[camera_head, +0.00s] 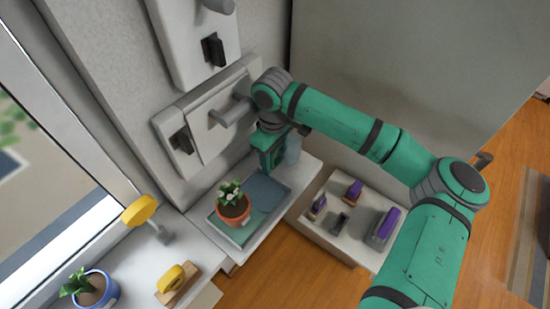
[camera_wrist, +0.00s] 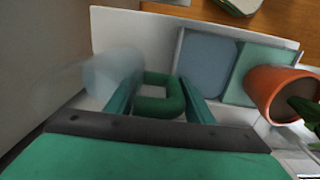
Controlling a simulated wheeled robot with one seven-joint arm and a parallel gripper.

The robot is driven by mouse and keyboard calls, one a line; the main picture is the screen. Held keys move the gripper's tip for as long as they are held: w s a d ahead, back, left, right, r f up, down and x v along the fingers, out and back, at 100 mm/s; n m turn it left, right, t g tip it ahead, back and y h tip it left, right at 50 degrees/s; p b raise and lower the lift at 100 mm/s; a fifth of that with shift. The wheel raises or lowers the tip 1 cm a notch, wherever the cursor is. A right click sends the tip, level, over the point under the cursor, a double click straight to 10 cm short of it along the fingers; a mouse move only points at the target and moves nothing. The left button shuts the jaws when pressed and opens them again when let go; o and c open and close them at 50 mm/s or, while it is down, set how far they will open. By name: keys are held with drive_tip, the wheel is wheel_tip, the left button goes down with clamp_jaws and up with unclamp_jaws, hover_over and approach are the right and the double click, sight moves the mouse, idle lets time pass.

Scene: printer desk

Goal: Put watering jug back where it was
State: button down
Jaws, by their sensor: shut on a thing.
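The watering jug (camera_head: 293,150) has a clear, bluish body and shows beside my gripper, at the back corner of the white shelf. In the wrist view its see-through body (camera_wrist: 112,76) is at the left, with a green loop handle (camera_wrist: 160,98) at its right. My gripper (camera_head: 270,163) points down, and its two green fingers (camera_wrist: 157,92) are shut on the handle. The jug looks about upright over the white shelf top (camera_wrist: 125,30). I cannot tell whether its base touches the shelf.
A tray (camera_head: 212,221) right by the jug holds an orange flowerpot (camera_head: 233,207) with a white-flowered plant. A lower white box (camera_head: 323,238) with purple items stands at the right. A wall unit with handles (camera_head: 210,120) is behind. A blue pot (camera_head: 98,289) sits at the lower left.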

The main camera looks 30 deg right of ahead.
drive_tip(key=shift+d+f, duration=0.15)
drive_tip(key=shift+f, duration=0.3)
drive_tip(key=shift+f, duration=0.1)
drive_tip(key=c, duration=0.8)
unclamp_jaws()
drive_tip(key=shift+w, duration=0.1)
drive_tip(key=shift+c, duration=0.2)
drive_tip(key=shift+r, duration=0.35)
wheel_tip(320, 180, up, 8)
